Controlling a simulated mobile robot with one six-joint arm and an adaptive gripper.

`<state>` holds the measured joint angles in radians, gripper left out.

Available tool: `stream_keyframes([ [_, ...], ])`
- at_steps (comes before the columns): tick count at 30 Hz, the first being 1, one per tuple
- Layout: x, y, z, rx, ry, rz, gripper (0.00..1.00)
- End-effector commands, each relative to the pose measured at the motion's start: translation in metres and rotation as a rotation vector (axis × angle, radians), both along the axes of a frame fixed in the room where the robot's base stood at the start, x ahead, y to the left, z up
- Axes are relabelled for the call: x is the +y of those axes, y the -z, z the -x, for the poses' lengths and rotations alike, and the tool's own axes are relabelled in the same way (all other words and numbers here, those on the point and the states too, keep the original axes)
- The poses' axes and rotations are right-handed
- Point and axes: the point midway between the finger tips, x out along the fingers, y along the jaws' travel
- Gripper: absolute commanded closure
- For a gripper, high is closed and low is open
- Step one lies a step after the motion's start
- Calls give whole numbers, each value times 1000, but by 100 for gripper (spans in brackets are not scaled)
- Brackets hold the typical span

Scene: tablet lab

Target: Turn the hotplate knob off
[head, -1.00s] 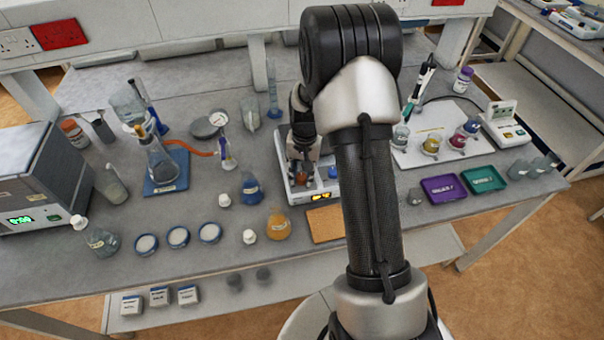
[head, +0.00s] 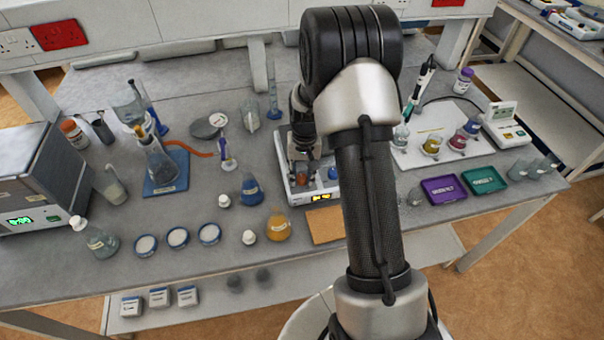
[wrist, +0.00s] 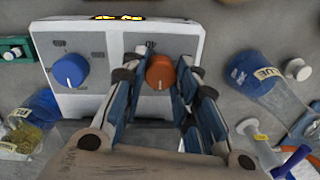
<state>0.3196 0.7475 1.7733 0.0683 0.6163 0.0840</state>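The white hotplate (head: 310,196) stands mid-bench, partly hidden behind my arm in the head view; its yellow display is lit. The wrist view shows the hotplate's control panel (wrist: 110,45) with a blue knob (wrist: 70,70) at left and an orange knob (wrist: 160,72) at centre. The white mark on the orange knob points toward the bottom of the picture. My gripper (wrist: 158,80) is open, with one finger on each side of the orange knob. The fingers look close to it; whether they touch cannot be told. The blue knob is outside the fingers.
A brown board (head: 325,226) lies in front. Purple (head: 442,188) and green (head: 484,180) trays lie to the right.

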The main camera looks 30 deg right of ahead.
Motion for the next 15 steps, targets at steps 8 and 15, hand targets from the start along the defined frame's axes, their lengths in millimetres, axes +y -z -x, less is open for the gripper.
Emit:
stream_keyframes([
  [8,0,0,0,0,2,0,53],
  [15,0,0,0,0,2,0,53],
])
